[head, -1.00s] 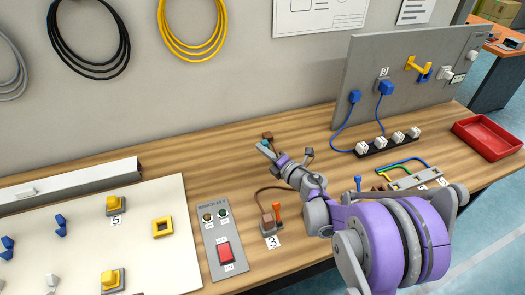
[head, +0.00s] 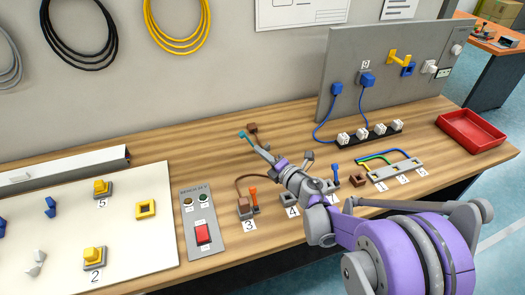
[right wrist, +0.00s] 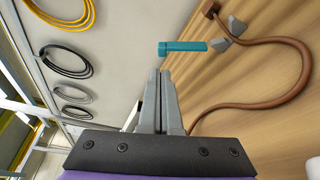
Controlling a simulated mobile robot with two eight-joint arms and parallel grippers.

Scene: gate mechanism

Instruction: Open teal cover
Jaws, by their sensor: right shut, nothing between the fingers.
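The teal cover (head: 243,136) is a small bar near the back of the wooden bench, just beyond my right gripper. In the right wrist view the teal cover (right wrist: 183,47) lies across the picture past the fingertips, with a grey wedge-like piece at its right end. My right gripper (head: 254,146) points at it from the right and front. Its fingers are together and empty, with a small gap between the tips (right wrist: 159,73) and the cover in the picture. I cannot tell whether they touch. My left gripper is out of view.
A brown cable (right wrist: 285,95) curves from a brown plug (head: 252,128) to the station labelled 3 (head: 249,225). A switch panel (head: 203,220) stands to the left. Sockets (head: 370,134) and a red tray (head: 472,131) are to the right. Bare bench lies left of the cover.

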